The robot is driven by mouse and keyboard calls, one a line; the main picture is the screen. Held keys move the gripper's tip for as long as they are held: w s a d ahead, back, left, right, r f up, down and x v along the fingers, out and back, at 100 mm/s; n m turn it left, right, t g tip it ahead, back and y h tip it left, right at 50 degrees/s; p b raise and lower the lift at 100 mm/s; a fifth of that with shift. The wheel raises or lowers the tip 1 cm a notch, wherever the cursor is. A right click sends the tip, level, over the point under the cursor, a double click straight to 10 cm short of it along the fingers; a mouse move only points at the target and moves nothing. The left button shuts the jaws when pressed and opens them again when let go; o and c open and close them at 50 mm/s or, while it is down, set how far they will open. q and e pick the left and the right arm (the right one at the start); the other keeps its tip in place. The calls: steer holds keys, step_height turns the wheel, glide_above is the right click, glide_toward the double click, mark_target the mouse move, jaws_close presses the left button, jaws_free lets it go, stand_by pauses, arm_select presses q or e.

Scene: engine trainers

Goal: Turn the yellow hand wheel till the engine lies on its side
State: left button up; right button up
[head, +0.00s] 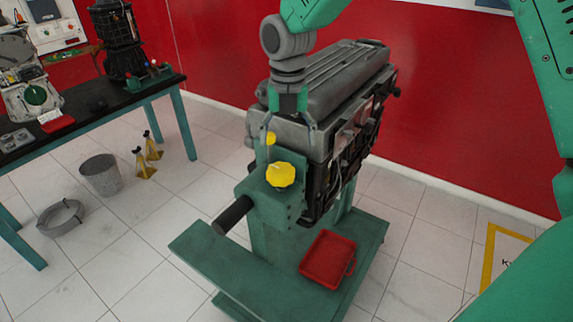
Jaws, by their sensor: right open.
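The yellow hand wheel (281,175) is on the front of the green engine stand (256,205), near the middle of the head view. The grey and black engine (335,90) sits upright on the stand, behind the wheel. My right gripper (289,125) points down in front of the engine, just above the hand wheel. Its fingers are apart with nothing held between them, and it appears clear of the wheel. My left gripper is not in view.
A small yellow knob (270,138) and a black handle (234,215) are on the stand. A red tray (327,257) lies on its base. A bench (100,105) with equipment, a grey bin (101,174) and yellow jack stands (144,165) are left. A red wall (450,110) is behind.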

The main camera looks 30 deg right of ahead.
mark_target(281, 168)
steer(key=a+f, duration=0.1)
steer(key=f, duration=0.1)
steer(key=a+f, duration=0.1)
steer(key=f, duration=0.1)
steer(key=w+a+f, duration=0.1)
steer(key=f, duration=0.1)
steer(key=shift+f+p, duration=0.3)
steer(key=shift+p, duration=0.1)
steer(key=shift+s+f, duration=0.15)
steer(key=shift+f, duration=0.2)
steer(key=shift+d+f, duration=0.1)
steer(key=shift+f, duration=0.2)
steer(key=shift+s+d+f, duration=0.1)
steer(key=shift+d+f, duration=0.1)
steer(key=shift+d, duration=0.15)
steer(key=shift+d+f, duration=0.35)
steer(key=shift+d, duration=0.5)
steer(key=c, duration=0.6)
steer(key=shift+w+a, duration=0.2)
steer(key=shift+a, duration=0.15)
steer(key=c, duration=0.6)
steer(key=shift+a+r, duration=0.15)
steer(key=shift+a, duration=0.35)
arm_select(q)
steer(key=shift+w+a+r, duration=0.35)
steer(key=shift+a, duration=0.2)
arm_select(e)
steer(key=shift+s+d, duration=0.15)
steer(key=shift+d, duration=0.1)
